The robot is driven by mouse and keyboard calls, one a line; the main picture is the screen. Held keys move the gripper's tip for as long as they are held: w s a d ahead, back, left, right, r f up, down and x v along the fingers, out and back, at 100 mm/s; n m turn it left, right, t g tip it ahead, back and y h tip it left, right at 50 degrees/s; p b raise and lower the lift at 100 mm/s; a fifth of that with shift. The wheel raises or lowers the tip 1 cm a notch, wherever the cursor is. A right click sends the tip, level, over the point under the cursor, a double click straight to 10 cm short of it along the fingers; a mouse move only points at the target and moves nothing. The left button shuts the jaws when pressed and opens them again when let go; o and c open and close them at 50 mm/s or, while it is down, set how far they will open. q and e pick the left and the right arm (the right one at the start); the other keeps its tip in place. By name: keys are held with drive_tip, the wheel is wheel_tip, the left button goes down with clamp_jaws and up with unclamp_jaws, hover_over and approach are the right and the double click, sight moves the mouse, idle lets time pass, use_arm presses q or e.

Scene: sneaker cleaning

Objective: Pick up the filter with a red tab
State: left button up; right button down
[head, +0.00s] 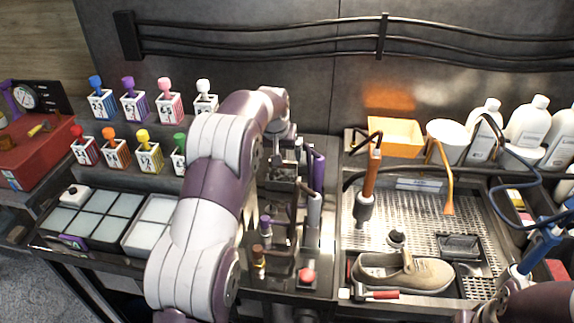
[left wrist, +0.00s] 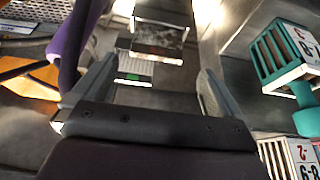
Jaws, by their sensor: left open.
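My left gripper (head: 284,152) is at the back of the centre station in the head view, pointing down, with my arm hiding much of what lies around it. In the left wrist view the left gripper (left wrist: 155,82) is open, with nothing between its fingers. Beyond the fingertips, a dark-framed slot piece (left wrist: 158,45) and a pale piece with a small green mark (left wrist: 134,78) show below. I cannot make out a red tab on either, so I cannot tell which is the filter. Only part of my right arm shows at the lower right; its gripper is out of frame.
Several coloured-knob holders (head: 102,104) stand left of my arm. A purple upright (left wrist: 72,40) is close to the left finger, and a teal crate-like holder (left wrist: 285,55) is at the right. A beige shoe (head: 405,272) lies in the sink station. An orange bin (head: 395,137) stands behind.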

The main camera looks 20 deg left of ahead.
sight(283, 167)
use_arm(q)
drive_tip(key=x, duration=0.2)
drive_tip(key=p+x, duration=0.1)
drive_tip(key=x, duration=0.1)
drive_tip(key=shift+w+d+f, duration=0.1)
drive_tip(key=shift+w+f, duration=0.2)
drive_tip(key=shift+w, duration=0.1)
drive_tip(key=p+x, duration=0.1)
drive_tip(key=x, duration=0.1)
drive_tip(key=p+x, duration=0.1)
drive_tip(key=x, duration=0.1)
drive_tip(key=shift+w+f, duration=0.2)
drive_tip(key=shift+w, duration=0.2)
drive_tip(key=shift+w+f, duration=0.1)
drive_tip(key=shift+f, duration=0.1)
drive_tip(key=c, duration=0.6)
